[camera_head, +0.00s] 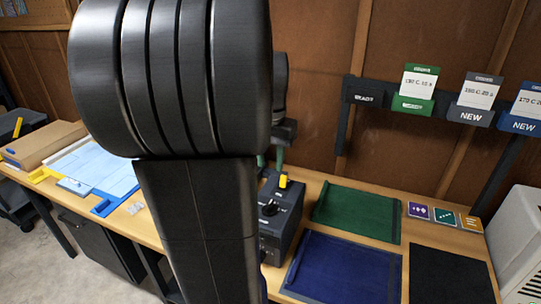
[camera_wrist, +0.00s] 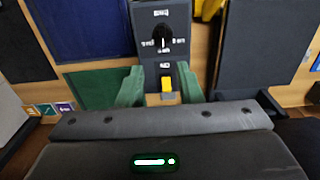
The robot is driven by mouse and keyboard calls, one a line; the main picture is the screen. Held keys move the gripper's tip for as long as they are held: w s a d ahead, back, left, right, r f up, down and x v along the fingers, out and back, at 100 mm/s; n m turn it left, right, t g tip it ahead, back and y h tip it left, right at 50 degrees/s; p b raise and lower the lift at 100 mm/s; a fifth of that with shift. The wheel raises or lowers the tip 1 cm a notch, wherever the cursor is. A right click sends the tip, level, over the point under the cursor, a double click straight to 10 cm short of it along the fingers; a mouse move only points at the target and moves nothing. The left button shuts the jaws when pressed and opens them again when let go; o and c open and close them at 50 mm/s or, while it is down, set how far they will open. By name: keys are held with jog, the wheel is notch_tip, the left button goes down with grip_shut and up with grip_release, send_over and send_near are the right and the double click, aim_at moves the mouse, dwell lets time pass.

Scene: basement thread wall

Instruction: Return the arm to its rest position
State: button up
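My black arm (camera_head: 200,110) fills the left middle of the head view and hides much of the bench behind it. My gripper (camera_wrist: 160,78) shows two green fingers in the wrist view. They stand apart with nothing held between them. A yellow switch (camera_wrist: 167,84) on a dark control box (camera_wrist: 162,28) appears between the fingers, below a black knob (camera_wrist: 162,37). In the head view the control box (camera_head: 281,213) stands just right of my arm, with its yellow switch (camera_head: 283,181) on top. A green finger shows above it; the rest of the gripper is mostly hidden.
A green mat (camera_head: 357,212), a blue mat (camera_head: 343,267) and a black mat (camera_head: 448,276) lie on the bench. Small cards (camera_head: 445,216) lie beside them. Labelled holders (camera_head: 472,113) hang on a wall rail. A white box (camera_head: 520,240) stands at right. Blue sheets (camera_head: 100,172) lie at left.

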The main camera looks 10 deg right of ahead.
send_near(270, 203)
notch_tip(270, 203, down, 8)
jog(key=shift+w+f+p, duration=0.1)
jog(key=shift+f+p, duration=0.15)
jog(key=shift+p, duration=0.05)
dwell(0.8)
